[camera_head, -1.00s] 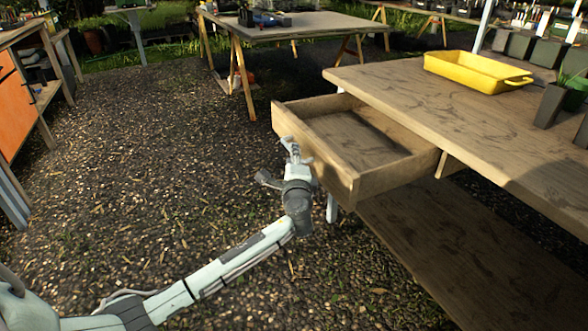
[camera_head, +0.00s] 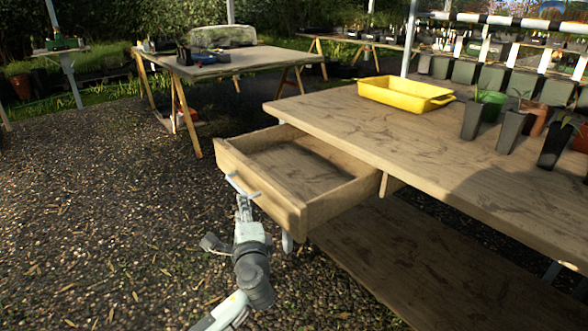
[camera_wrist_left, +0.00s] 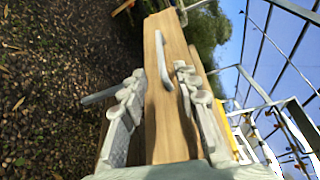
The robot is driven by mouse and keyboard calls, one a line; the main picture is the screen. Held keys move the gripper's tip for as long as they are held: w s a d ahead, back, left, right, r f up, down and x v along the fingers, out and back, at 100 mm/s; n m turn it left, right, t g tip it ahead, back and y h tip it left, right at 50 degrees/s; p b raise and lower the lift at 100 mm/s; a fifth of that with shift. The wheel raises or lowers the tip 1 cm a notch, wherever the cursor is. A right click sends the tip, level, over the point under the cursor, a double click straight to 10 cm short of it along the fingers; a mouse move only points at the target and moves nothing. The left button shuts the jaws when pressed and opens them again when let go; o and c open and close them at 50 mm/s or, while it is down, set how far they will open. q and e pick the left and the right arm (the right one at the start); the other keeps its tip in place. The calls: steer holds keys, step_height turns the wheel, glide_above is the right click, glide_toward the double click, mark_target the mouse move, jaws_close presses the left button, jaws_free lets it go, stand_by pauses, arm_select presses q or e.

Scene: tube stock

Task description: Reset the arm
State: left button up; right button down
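My left gripper (camera_head: 244,204) is in front of the open wooden drawer (camera_head: 258,208), close to its pale bar handle (camera_head: 241,186). In the left wrist view my left gripper (camera_wrist_left: 157,78) has its two grey fingers spread apart. The handle (camera_wrist_left: 163,60) shows in the gap between them, ahead of the fingertips, and neither finger is closed on it. The drawer is pulled well out of the table and looks empty inside. My right gripper is in neither view.
The wooden table (camera_head: 400,125) carries a yellow tray (camera_head: 405,94) and several potted plants at the right. A lower shelf (camera_head: 400,262) lies beneath. Another table (camera_head: 235,62) stands at the back left. The gravel floor (camera_head: 110,215) at the left is clear.

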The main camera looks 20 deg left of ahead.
arm_select(q)
steer(key=s+a+f+n+g+h, duration=0.1)
steer(key=s+f+n+g, duration=0.2)
steer(key=s+f, duration=0.35)
steer(key=s+a+f+n+g+h, duration=0.1)
steer(key=s+f+n+g, duration=0.2)
steer(key=f, duration=0.7)
steer(key=s+d+f+n+g+h, duration=0.1)
steer(key=s+f+n+g+h, duration=0.1)
steer(key=s+f, duration=0.5)
steer(key=s+d+f+n+g+h, duration=0.2)
steer(key=s+f, duration=0.5)
steer(key=s, duration=0.7)
steer(key=n+g+h, duration=0.1)
steer(key=n, duration=0.1)
steer(key=shift+s+d+n+g, duration=0.15)
steer(key=shift+s+n+g, duration=0.1)
steer(key=shift+n+g, duration=0.05)
